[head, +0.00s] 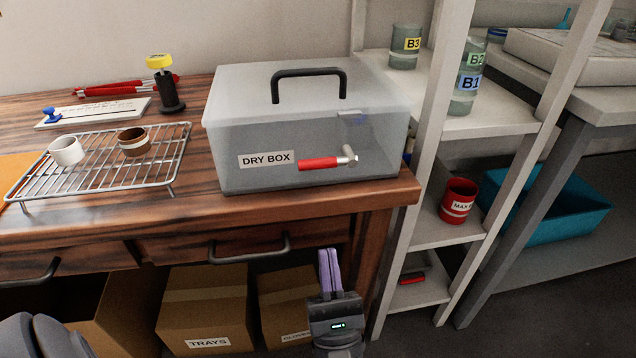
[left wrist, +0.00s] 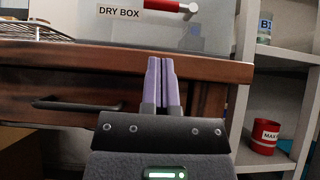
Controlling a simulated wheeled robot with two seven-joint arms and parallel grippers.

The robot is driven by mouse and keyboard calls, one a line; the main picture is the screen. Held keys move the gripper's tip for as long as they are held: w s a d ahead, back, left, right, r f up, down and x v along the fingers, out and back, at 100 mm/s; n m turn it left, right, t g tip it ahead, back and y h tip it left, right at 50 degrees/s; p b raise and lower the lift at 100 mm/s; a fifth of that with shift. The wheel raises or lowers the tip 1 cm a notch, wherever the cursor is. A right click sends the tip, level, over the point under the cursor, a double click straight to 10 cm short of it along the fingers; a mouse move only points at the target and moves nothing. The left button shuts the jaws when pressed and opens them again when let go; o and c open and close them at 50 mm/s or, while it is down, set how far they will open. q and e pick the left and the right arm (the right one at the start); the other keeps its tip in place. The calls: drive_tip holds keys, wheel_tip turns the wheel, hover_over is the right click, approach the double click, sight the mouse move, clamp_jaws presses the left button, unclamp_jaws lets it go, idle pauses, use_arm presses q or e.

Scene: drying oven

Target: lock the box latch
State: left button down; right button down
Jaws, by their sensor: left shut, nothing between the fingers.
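The dry box (head: 235,135) is a translucent grey box with a black top handle, standing near the right end of the wooden table. Its latch (head: 320,163) has a red grip lying roughly level, pointing left, and a silver pivot at its right end. The latch also shows at the top of the left wrist view (left wrist: 162,5). My left gripper (head: 328,252) is below and in front of the table edge, under the latch and apart from it. Its purple fingers (left wrist: 161,62) are together and hold nothing. My right gripper is not seen.
A wire rack (head: 98,165) with two small cups stands left of the box. The table's front edge (head: 300,205) and a drawer handle (head: 250,250) are close to my left gripper. A white shelf (head: 450,235) with jars and a red mug (head: 458,200) stands right. Cartons sit below.

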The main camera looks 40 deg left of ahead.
sight(320, 199)
use_arm(q)
drive_tip(key=x, duration=0.9)
drive_tip(key=shift+w+a+r, duration=0.25)
drive_tip(key=shift+r, duration=0.15)
drive_tip(key=shift+s+a+r+m+t+h+p, duration=0.1)
drive_tip(key=shift+r+m+t+h+p, duration=0.15)
drive_tip(key=shift+m+t+h+p, duration=0.65)
drive_tip(key=shift+m, duration=0.3)
